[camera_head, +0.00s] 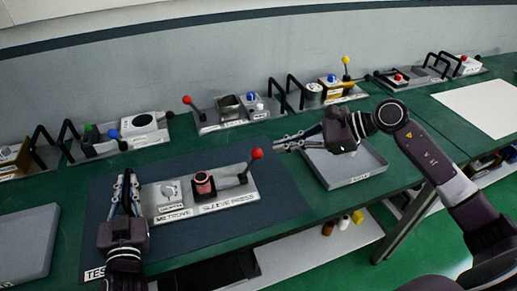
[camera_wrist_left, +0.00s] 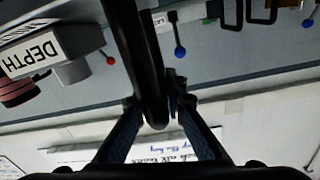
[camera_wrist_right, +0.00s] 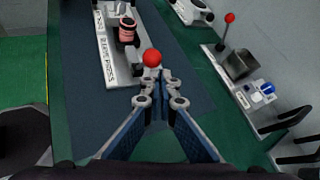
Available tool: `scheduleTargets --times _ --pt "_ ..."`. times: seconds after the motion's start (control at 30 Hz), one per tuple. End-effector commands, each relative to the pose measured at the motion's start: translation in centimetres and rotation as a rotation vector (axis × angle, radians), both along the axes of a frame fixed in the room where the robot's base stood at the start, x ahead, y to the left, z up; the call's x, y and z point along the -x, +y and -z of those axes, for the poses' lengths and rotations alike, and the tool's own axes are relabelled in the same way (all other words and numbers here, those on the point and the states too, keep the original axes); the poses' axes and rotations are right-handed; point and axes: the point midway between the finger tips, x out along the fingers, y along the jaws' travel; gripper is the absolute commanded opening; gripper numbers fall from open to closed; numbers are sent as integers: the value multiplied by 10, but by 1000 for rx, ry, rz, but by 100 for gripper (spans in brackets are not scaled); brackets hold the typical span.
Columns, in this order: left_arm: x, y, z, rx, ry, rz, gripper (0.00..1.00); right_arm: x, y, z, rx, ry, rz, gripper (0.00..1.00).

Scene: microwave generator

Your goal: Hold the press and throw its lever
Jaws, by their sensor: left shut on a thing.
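The sleeve press (camera_head: 225,208) is a grey plate on the dark mat with a pinkish-red sleeve (camera_head: 204,184) and a lever ending in a red ball (camera_head: 257,154). My left gripper (camera_head: 125,184) is shut on the black handle (camera_wrist_left: 150,65) at the plate's left end. The left wrist view shows the bar between its fingers. My right gripper (camera_head: 281,143) is just right of the red ball, apart from it. In the right wrist view its fingertips (camera_wrist_right: 157,80) have a narrow empty gap, and the ball (camera_wrist_right: 151,57) lies just beyond them.
A grey tray (camera_head: 345,168) lies below my right gripper and another tray (camera_head: 28,240) at the far left. Several other fixtures with handles and ball levers line the wall, such as one with a red ball (camera_head: 187,100). The dark mat (camera_head: 285,200) is bare right of the press.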

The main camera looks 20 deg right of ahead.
Motion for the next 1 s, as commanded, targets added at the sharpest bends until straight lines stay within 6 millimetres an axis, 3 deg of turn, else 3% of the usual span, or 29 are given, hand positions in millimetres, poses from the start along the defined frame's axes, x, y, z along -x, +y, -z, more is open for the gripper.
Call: scheduleTargets --times 0.03,0.37,1.0 --pt "2 -1 10 1 21 1 0 -3 4 5 -1 0 0 0" --pt "1 -1 10 1 20 1 0 -14 21 24 0 1 0 0" --pt "2 -2 10 1 20 2 0 -14 24 26 -1 2 -1 0"
